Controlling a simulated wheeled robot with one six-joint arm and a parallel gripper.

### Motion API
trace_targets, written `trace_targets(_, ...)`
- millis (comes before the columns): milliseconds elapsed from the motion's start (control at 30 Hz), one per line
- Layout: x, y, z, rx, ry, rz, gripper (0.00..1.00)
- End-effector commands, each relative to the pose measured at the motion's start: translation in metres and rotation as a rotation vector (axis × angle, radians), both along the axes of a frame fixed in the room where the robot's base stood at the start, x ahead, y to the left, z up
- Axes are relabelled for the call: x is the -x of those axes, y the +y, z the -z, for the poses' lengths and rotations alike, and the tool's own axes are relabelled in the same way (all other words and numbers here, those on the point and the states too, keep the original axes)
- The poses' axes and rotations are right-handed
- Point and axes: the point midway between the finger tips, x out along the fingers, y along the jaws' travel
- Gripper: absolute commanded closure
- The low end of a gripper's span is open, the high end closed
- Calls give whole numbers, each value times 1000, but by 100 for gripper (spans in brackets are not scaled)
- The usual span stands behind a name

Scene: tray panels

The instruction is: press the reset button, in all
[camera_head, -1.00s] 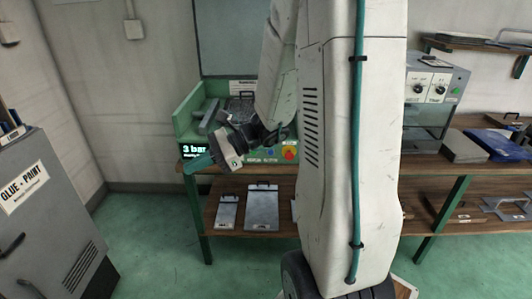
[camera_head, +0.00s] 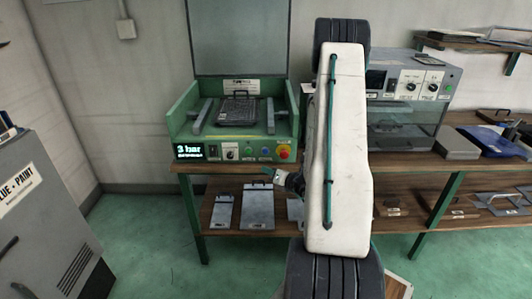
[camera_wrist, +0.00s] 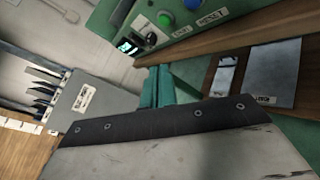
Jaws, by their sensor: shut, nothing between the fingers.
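The reset button is the blue button (camera_head: 265,151) on the front of the green machine, between a green button (camera_head: 248,152) and a red button (camera_head: 283,151). In the wrist view the blue button (camera_wrist: 193,4) shows at the top edge, beside a label that reads RESET. My gripper (camera_head: 268,173) is shut and empty, below the machine's front panel and apart from the blue button. In the wrist view its teal fingertips (camera_wrist: 152,69) lie close together, below the panel. My arm hides part of the bench to the right.
The green machine (camera_head: 180,124) stands on a wooden bench with its lid up and a display reading 3 bar. Flat plates (camera_head: 258,207) lie on the lower shelf. A grey cabinet (camera_head: 45,220) stands at the left. Green floor lies free between them.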

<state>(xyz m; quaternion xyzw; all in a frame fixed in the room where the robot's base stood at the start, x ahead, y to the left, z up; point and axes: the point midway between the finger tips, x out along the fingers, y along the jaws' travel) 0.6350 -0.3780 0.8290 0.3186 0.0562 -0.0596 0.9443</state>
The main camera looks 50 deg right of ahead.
Motion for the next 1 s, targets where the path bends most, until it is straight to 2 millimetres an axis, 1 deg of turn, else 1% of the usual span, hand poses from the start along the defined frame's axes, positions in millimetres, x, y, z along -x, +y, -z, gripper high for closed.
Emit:
trace_targets(167,-2,-1,0,1,0,-2,100)
trace_targets(267,-7,-6,0,3,1,-3,100)
trace_targets(700,-45,-51,0,2,0,-4,100)
trace_targets(900,-55,-63,0,1,0,-4,100)
trace_targets(1000,-57,-65,0,1,1,-4,100)
